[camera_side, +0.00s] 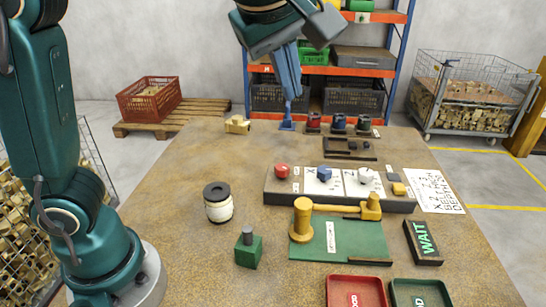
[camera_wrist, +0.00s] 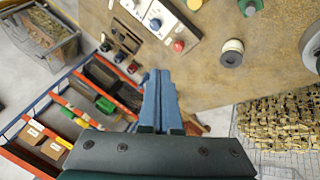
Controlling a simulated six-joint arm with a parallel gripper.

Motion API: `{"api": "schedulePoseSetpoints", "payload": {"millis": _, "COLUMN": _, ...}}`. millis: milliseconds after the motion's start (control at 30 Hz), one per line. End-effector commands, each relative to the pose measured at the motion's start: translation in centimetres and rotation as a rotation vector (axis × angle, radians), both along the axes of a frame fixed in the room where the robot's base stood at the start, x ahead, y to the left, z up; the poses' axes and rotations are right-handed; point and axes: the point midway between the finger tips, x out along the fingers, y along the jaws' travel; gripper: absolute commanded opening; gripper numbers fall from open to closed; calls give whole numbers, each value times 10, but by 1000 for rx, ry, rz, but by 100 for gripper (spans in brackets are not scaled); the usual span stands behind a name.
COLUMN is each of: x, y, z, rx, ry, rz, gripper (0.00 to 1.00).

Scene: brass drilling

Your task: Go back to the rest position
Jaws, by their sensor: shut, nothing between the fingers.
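My gripper (camera_side: 291,95) hangs over the far part of the brown work table (camera_side: 185,190), fingers pointing down. Its long blue fingers lie together, shut and empty; they also show in the wrist view (camera_wrist: 158,75). A small blue foot-like piece (camera_side: 287,126) stands on the table directly under the fingertips; I cannot tell whether they touch it. A brass part (camera_side: 237,125) lies on the table left of the fingers.
A control box (camera_side: 285,196) with red, blue and white knobs sits mid-table. Nearer are a green fixture (camera_side: 350,243), a white roll (camera_side: 219,208), a green block (camera_side: 248,251), a WAIT sign (camera_side: 422,240) and red (camera_side: 340,282) and green trays (camera_side: 405,285). A shelf rack (camera_side: 401,55) stands behind.

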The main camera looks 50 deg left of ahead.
Motion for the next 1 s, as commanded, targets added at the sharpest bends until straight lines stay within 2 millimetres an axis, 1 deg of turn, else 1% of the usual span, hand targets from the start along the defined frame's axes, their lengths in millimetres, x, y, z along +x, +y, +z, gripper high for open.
{"api": "schedulePoseSetpoints", "payload": {"millis": 33, "x": -12, "y": 16, "z": 1, "rx": 8, "ry": 13, "rz": -32, "gripper": 0}}
{"api": "schedulePoseSetpoints", "payload": {"millis": 100, "x": -28, "y": 30, "z": -3, "rx": 28, "ry": 39, "rz": -102, "gripper": 0}}
{"api": "schedulePoseSetpoints", "payload": {"millis": 233, "x": -57, "y": 48, "z": -17, "rx": 66, "ry": 79, "rz": -250, "gripper": 0}}
{"api": "schedulePoseSetpoints", "payload": {"millis": 333, "x": -79, "y": 55, "z": -33, "rx": 101, "ry": 105, "rz": -376, "gripper": 0}}
{"api": "schedulePoseSetpoints", "payload": {"millis": 433, "x": -99, "y": 57, "z": -53, "rx": 144, "ry": 125, "rz": -519, "gripper": 0}}
{"api": "schedulePoseSetpoints", "payload": {"millis": 600, "x": -127, "y": 50, "z": -94, "rx": 235, "ry": 156, "rz": -803, "gripper": 0}}
{"api": "schedulePoseSetpoints", "payload": {"millis": 700, "x": -135, "y": 42, "z": -114, "rx": 292, "ry": 178, "rz": -983, "gripper": 0}}
{"api": "schedulePoseSetpoints", "payload": {"millis": 767, "x": -137, "y": 38, "z": -122, "rx": 320, "ry": 191, "rz": -1071, "gripper": 0}}
{"api": "schedulePoseSetpoints", "payload": {"millis": 800, "x": -137, "y": 37, "z": -124, "rx": 341, "ry": 192, "rz": -1118, "gripper": 0}}
{"api": "schedulePoseSetpoints", "payload": {"millis": 900, "x": -132, "y": 35, "z": -121, "rx": 393, "ry": 179, "rz": -1190, "gripper": 0}}
{"api": "schedulePoseSetpoints", "payload": {"millis": 1000, "x": -132, "y": 35, "z": -121, "rx": 416, "ry": 181, "rz": -1221, "gripper": 0}}
